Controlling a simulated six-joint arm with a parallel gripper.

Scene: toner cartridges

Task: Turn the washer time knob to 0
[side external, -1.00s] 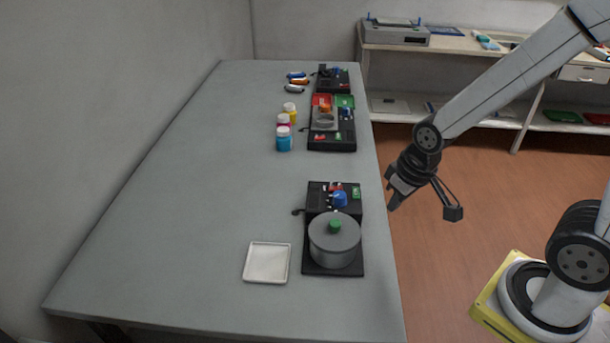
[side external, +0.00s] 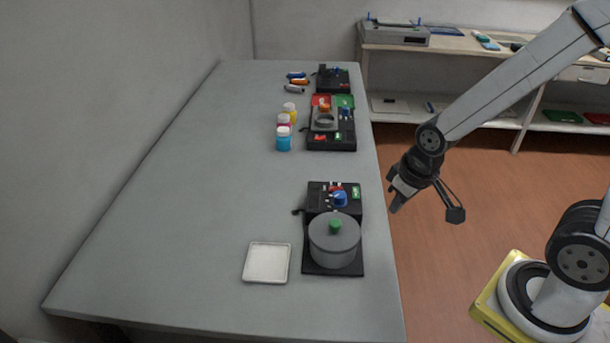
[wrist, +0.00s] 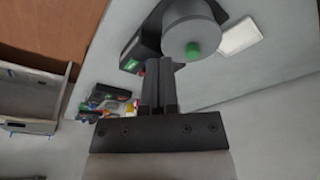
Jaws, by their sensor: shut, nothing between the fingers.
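A black device on the near part of the table has a control box (side external: 317,196) with a blue knob (side external: 340,199), red and green parts. A grey round pot (side external: 334,248) with a green top knob (side external: 335,226) stands on its base. No label shows which is the washer, and the knob's setting is too small to read. My gripper (side external: 395,206) is shut and empty, apart from the device, off the table's right edge. In the wrist view, the fingers (wrist: 158,85) are together, with the pot (wrist: 190,32) beyond them; they partly hide the control box.
A white square tray (side external: 267,263) lies left of the pot. Further back are small bottles (side external: 284,139), a second black device (side external: 332,138), a third (side external: 333,79) and several small cylinders (side external: 297,82). The table's left side (side external: 180,190) is clear. A shelf (side external: 450,45) stands behind.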

